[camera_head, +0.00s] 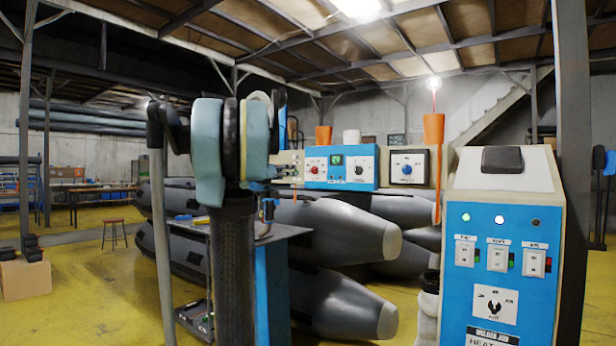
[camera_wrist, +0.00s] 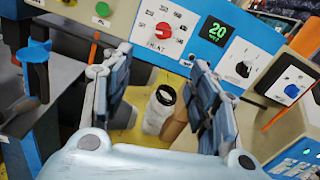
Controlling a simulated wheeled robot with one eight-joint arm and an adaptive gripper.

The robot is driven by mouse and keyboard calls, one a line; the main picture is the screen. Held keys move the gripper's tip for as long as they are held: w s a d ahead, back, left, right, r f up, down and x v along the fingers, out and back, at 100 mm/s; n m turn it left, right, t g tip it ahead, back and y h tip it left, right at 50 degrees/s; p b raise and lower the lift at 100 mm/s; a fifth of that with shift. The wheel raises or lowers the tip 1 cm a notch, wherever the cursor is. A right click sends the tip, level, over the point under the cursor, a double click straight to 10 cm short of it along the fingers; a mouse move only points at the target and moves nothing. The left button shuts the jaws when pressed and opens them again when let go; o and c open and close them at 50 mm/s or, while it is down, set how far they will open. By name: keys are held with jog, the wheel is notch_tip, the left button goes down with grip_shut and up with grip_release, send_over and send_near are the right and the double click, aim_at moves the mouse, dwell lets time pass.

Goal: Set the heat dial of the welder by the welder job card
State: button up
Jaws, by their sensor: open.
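The welder's blue panel (camera_head: 340,168) stands beyond my arm in the head view. Its red heat dial (camera_head: 314,169) shows larger in the wrist view (camera_wrist: 160,30), on a white plate with numbers around it, too small to read surely. Beside it a green display (camera_wrist: 215,30) reads 20. My gripper (camera_wrist: 158,60) is open and empty, its fingers apart in front of the panel and below the dial, not touching it. The welder job card (camera_head: 493,337) is at the bottom of the right cabinet in the head view; its heat line is cut off by the frame edge.
A black knob (camera_head: 358,170) and a separate blue knob (camera_head: 407,169) sit right of the dial. The right cabinet (camera_head: 505,240) has several switches and a dial. A workbench (camera_wrist: 40,80) with a blue-handled tool is at left.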

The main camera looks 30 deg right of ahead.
aim_at(314, 172)
jog(key=x, duration=1.7)
jog(key=shift+w+d+r, duration=0.1)
jog(key=shift+d, duration=0.15)
jog(key=c, duration=1.1)
